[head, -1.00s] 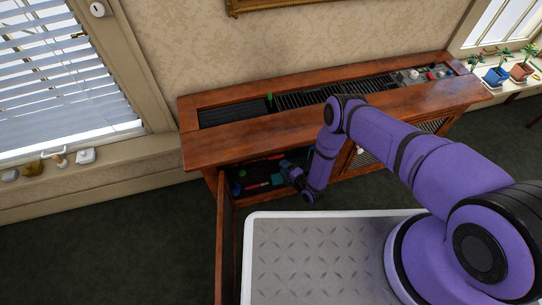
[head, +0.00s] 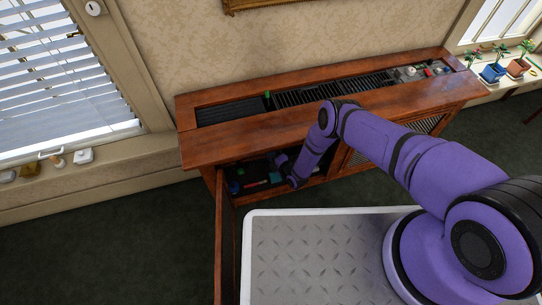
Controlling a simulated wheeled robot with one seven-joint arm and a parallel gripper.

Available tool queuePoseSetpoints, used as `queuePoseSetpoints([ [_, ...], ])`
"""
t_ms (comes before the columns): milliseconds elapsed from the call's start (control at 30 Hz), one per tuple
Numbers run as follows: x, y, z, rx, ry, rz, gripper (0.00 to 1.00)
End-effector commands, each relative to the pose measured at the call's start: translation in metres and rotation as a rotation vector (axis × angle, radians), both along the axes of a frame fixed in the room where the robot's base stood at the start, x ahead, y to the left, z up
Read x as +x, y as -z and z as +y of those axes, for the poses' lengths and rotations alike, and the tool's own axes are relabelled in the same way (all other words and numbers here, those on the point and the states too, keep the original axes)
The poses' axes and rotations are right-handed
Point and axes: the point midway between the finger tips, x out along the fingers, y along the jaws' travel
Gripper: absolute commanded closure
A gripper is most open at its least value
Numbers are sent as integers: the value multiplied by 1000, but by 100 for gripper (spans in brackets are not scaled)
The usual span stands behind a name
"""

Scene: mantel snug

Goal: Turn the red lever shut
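The wooden cabinet (head: 300,131) has an open compartment at its left front, with the door (head: 224,245) swung out. A small red bar (head: 256,184) shows low inside this compartment; it may be the red lever, but it is too small and dark to tell how it is turned. My gripper (head: 276,164) reaches into the compartment, above and to the right of the red bar. Its fingertips are dark and too small to tell whether they are open or touching anything.
Small green and blue parts (head: 235,187) show beside the red bar. The compartment's top edge is close above my wrist. The cabinet top holds a dark grille (head: 335,92), a green-topped knob (head: 267,95) and small controls (head: 428,72) at right. Potted plants (head: 492,74) stand on the right sill.

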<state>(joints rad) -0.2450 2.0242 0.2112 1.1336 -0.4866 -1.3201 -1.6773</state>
Motion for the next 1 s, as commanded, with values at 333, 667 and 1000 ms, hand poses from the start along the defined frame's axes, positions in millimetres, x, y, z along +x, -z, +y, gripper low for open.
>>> queuePoseSetpoints([
  [333, 0, 0, 0, -4, -1, -1, 100],
  [667, -1, 6, 1, -116, -6, -32, 100],
  [1000, -1, 21, -2, -400, -7, -115, 100],
])
